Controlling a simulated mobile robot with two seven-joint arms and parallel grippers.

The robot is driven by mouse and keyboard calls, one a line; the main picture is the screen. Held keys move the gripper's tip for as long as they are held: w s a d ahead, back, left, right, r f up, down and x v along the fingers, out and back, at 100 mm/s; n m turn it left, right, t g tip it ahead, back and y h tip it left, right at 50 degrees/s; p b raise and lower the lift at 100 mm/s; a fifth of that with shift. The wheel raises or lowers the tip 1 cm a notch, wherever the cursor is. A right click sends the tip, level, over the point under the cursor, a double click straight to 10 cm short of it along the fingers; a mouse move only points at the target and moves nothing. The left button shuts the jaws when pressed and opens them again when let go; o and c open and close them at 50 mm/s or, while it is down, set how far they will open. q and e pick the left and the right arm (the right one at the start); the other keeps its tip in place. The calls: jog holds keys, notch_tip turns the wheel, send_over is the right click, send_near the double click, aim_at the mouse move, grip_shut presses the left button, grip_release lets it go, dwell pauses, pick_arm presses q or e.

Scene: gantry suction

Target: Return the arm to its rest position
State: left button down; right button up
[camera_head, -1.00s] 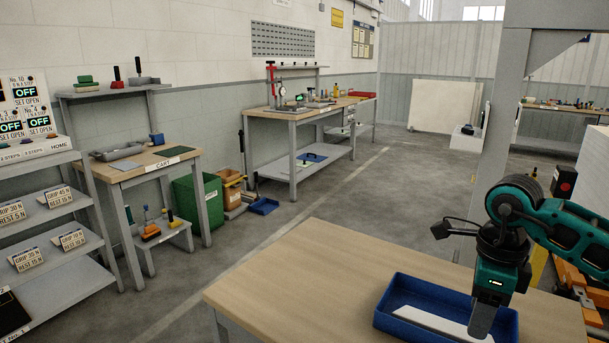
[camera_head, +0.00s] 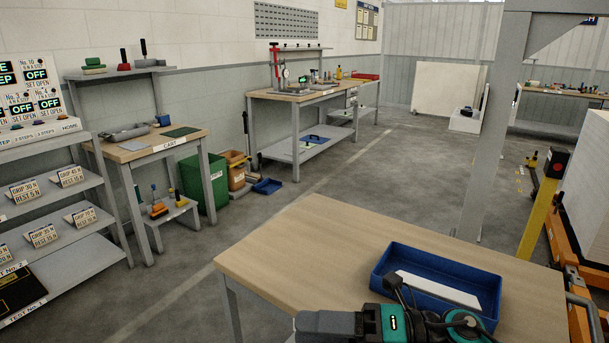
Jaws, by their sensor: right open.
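My right arm, teal and black, lies low at the bottom of the head view, in front of the blue tray (camera_head: 385,267) on the wooden table. My right gripper (camera_head: 300,325) points left past the table's front part, apart from the tray, and its jaws are open with nothing seen in them. A white flat piece (camera_head: 440,289) lies in the tray, slanting down to the right. My left gripper is not in view.
The wooden table (camera_head: 300,240) has bare room left of the tray. A grey post (camera_head: 492,130) rises behind it. An orange pallet truck (camera_head: 570,265) with a white stack (camera_head: 590,190) stands at the right.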

jog(key=w+d+f+m+t+h, duration=0.2)
jog(key=d+f+m+t+h, duration=0.2)
jog(key=m+t, duration=0.6)
jog(key=w+d+f+m+t+h, duration=0.1)
jog(key=d+f+m+t+h, duration=0.4)
jog(key=m, duration=0.9)
jog(key=s+d+f+m+g+h, duration=0.2)
jog(key=s+d+f+m+h, duration=0.1)
jog(key=s+f+m, duration=0.3)
jog(key=s+d+f+m+g+h, duration=0.3)
jog(key=s+f+m, duration=0.3)
jog(key=f, duration=0.4)
jog(key=shift+d+m+h+p, duration=0.45)
jog(key=shift+d+h, duration=0.1)
jog(key=shift+h, duration=0.15)
jog(key=shift+w, duration=0.1)
jog(key=shift+c, duration=0.4)
jog(key=shift+r, duration=0.1)
jog(key=shift+c, duration=0.4)
jog(key=shift+a, duration=0.15)
